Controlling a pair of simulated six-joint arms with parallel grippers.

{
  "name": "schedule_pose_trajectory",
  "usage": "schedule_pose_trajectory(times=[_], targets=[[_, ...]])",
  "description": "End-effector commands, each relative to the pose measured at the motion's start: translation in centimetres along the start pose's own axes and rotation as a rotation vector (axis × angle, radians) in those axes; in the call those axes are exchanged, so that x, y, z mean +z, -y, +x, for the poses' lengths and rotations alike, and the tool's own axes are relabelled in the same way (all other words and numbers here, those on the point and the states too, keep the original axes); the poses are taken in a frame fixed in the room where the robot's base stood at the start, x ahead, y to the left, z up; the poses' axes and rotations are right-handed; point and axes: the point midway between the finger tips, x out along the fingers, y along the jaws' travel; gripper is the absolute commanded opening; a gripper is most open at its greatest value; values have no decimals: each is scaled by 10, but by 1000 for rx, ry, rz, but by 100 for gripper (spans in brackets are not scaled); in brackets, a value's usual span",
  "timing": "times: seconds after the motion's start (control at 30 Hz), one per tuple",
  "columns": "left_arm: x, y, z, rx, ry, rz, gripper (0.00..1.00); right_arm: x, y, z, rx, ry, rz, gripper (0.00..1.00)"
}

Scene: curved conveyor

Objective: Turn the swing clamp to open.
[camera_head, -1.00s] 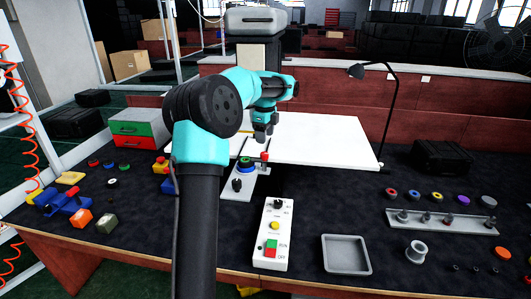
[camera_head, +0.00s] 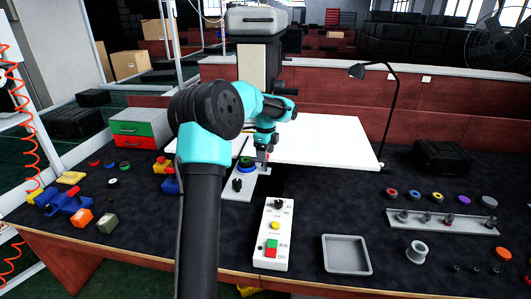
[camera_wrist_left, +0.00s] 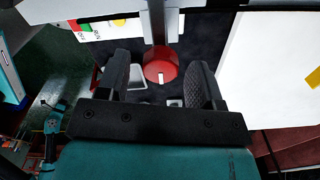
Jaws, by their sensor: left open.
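The swing clamp's light metal plate (camera_head: 238,188) lies at the middle of the bench, with a dark knob (camera_head: 237,184) and a green and blue ring (camera_head: 246,163) on it. In the left wrist view, a round red part (camera_wrist_left: 160,69) sits between the two dark fingers of my left gripper (camera_wrist_left: 161,82). The fingers are open with gaps on both sides of it. Whether either finger touches it cannot be told. My right gripper is not in view.
A white board (camera_head: 325,140) lies behind the clamp. A switch box (camera_head: 273,238) stands in front, with a grey tray (camera_head: 346,255) to its right. A blue and yellow block (camera_head: 168,182) stands left of the plate.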

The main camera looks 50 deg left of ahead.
Motion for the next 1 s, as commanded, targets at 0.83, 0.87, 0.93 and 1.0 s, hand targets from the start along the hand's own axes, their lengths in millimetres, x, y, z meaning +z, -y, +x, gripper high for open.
schedule_pose_trajectory(times=[0.83, 0.87, 0.93, 1.0], targets=[[0, 0, 0, 0, 0, -6, 11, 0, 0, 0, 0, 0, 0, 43], [0, 0, 0, 0, 0, -9, 11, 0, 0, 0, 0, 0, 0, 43], [0, 0, 0, 0, 0, -21, 11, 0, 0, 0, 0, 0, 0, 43], [0, 0, 0, 0, 0, -37, 11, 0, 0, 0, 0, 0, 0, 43]])
